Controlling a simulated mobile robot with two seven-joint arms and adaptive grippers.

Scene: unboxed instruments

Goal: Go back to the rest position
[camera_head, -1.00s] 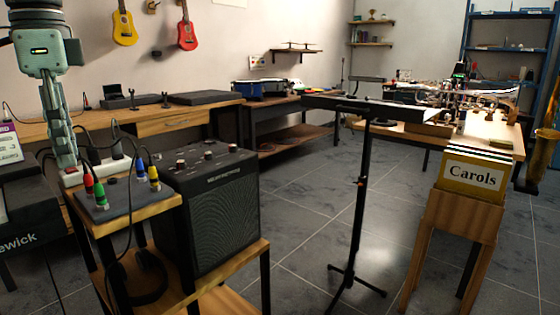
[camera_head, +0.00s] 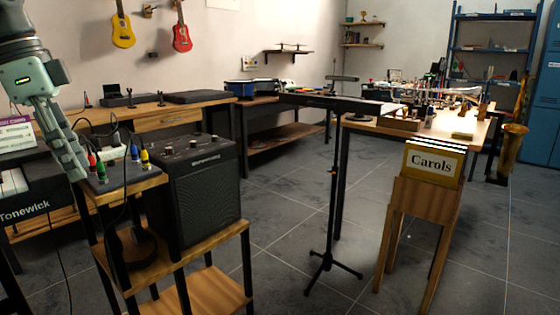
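My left gripper (camera_head: 72,160) hangs down at the left of the head view. Its grey-green fingers look close together, but from this side I cannot tell whether they are open or shut. It is in front of the keyboard and beside the left edge of a small wooden stand (camera_head: 125,185). On that stand is a dark board with red, green, blue and yellow plugs (camera_head: 145,157). I see nothing clearly held in the fingers. My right gripper is not in view.
A black amplifier (camera_head: 198,190) stands right of the plugs. A black music stand (camera_head: 333,200) is in the middle. A box of Carols folders (camera_head: 433,164) sits on a wooden stand at right. A keyboard (camera_head: 25,190) is at far left. Grey floor (camera_head: 290,230) is open between them.

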